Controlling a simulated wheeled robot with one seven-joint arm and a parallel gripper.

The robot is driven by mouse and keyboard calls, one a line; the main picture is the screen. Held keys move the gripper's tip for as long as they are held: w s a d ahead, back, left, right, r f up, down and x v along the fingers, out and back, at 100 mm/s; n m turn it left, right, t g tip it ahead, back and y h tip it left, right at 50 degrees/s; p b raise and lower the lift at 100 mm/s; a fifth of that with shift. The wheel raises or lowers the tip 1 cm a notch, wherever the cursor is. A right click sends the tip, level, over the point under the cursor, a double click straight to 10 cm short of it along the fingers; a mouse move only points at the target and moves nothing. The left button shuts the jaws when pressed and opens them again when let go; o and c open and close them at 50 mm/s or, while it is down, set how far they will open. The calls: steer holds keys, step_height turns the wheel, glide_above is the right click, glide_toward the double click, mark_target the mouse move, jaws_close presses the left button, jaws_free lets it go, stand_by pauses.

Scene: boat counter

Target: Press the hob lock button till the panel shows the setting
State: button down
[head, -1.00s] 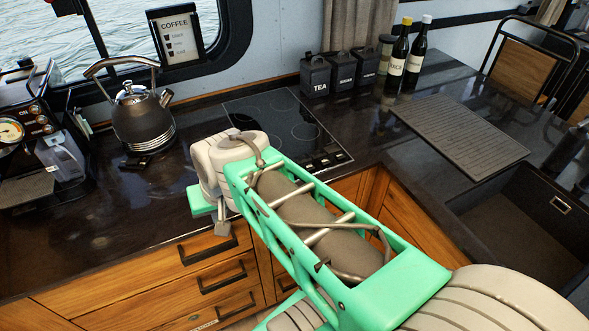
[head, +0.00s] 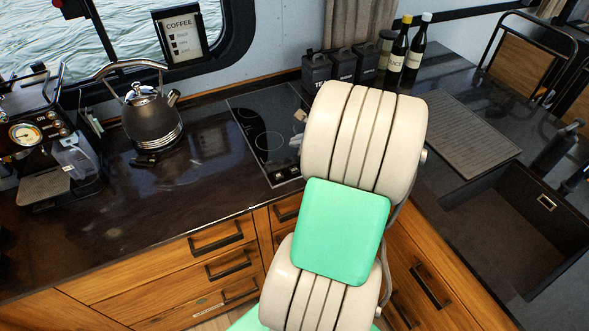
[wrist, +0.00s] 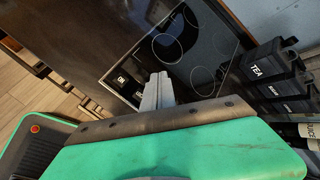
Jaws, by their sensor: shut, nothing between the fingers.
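The hob (head: 262,128) is a black glass plate with ring markings, set in the dark counter. My arm covers its right part in the head view. In the wrist view the hob (wrist: 190,50) shows several rings, and its control strip (wrist: 122,82) has small white-marked squares along the edge. I cannot tell which is the lock button or read any setting. My gripper (wrist: 157,84) is shut and empty, its grey fingertips beside the strip in the picture. I cannot tell whether they touch the glass. In the head view the fingers are mostly hidden behind my arm.
A kettle (head: 152,122) stands left of the hob, with a coffee machine (head: 45,140) farther left. Black canisters (head: 342,66) and two bottles (head: 408,50) stand behind. A ribbed mat (head: 465,135) and a sink (head: 520,225) are at right. The counter front between kettle and hob is clear.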

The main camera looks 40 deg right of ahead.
steer(key=b, duration=0.6)
glide_above(296, 171)
step_height(296, 171, down, 7)
steer(key=shift+s, duration=0.15)
steer(key=shift+f+b, duration=0.5)
steer(key=shift+f, duration=0.3)
steer(key=shift+f, duration=0.1)
stand_by(0.7)
steer(key=shift+f, duration=0.3)
steer(key=shift+f, duration=0.45)
stand_by(0.7)
steer(key=shift+r+p, duration=0.65)
steer(key=shift+r, duration=0.25)
